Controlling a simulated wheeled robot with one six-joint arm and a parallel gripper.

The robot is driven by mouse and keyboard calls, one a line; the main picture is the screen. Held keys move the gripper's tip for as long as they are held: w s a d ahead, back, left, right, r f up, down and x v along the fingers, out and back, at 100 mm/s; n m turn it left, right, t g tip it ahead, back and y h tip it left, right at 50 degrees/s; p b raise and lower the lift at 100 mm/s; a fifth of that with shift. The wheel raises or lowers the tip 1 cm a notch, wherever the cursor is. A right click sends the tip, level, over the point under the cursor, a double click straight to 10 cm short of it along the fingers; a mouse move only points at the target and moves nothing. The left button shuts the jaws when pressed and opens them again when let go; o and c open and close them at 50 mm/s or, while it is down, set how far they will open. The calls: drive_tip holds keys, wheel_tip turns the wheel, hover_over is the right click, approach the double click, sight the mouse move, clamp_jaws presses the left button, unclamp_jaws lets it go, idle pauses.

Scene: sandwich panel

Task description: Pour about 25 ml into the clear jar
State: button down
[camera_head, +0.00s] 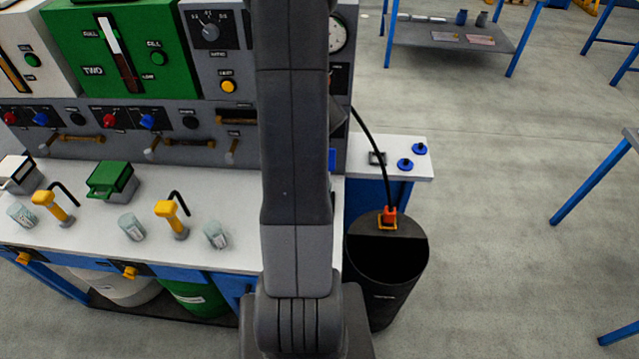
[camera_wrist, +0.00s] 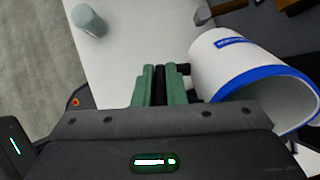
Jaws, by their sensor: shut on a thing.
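In the wrist view, my gripper (camera_wrist: 159,72) has green fingers shut on the dark handle of a white jug (camera_wrist: 222,62) with a blue rim and a blue label. The jug lies tilted in view, its mouth toward the lower right; its contents cannot be seen. A pale, clear jar (camera_wrist: 89,20) stands on the white bench at the upper left, apart from the jug. In the head view, similar small clear jars (camera_head: 216,235), (camera_head: 132,228) and (camera_head: 22,215) stand along the bench front. My arm hides the gripper and jug there.
The white bench (camera_head: 85,240) also bears yellow-handled tools (camera_head: 170,218) and a green box (camera_head: 111,180). A control panel (camera_head: 190,120) with knobs and gauges stands behind. A black bin (camera_head: 388,290) stands at the bench's right end.

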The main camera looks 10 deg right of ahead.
drive_tip(key=shift+w+a+f+h, duration=0.1)
drive_tip(key=shift+w+a+h, duration=0.05)
drive_tip(key=shift+a+h, duration=0.2)
drive_tip(key=shift+w+a+f+g+h, duration=0.1)
drive_tip(key=shift+a+f+g+h, duration=0.1)
drive_tip(key=shift+f+g+h, duration=0.25)
drive_tip(key=shift+w+a+f+g+h, duration=0.1)
drive_tip(key=shift+a+f+g+h, duration=0.15)
drive_tip(key=shift+f, duration=0.35)
drive_tip(key=shift+w+a+f+g+h+b, duration=0.2)
drive_tip(key=shift+f+h+b, duration=0.4)
drive_tip(key=shift+f, duration=1.75)
drive_tip(key=shift+a+f+g+h+b, duration=0.15)
drive_tip(key=shift+f+g+h+b, duration=0.35)
drive_tip(key=shift+f, duration=1.85)
drive_tip(key=shift+w+a+f+g+h+b, duration=0.15)
drive_tip(key=shift+f+h+b, duration=0.5)
drive_tip(key=shift+f, duration=1.7)
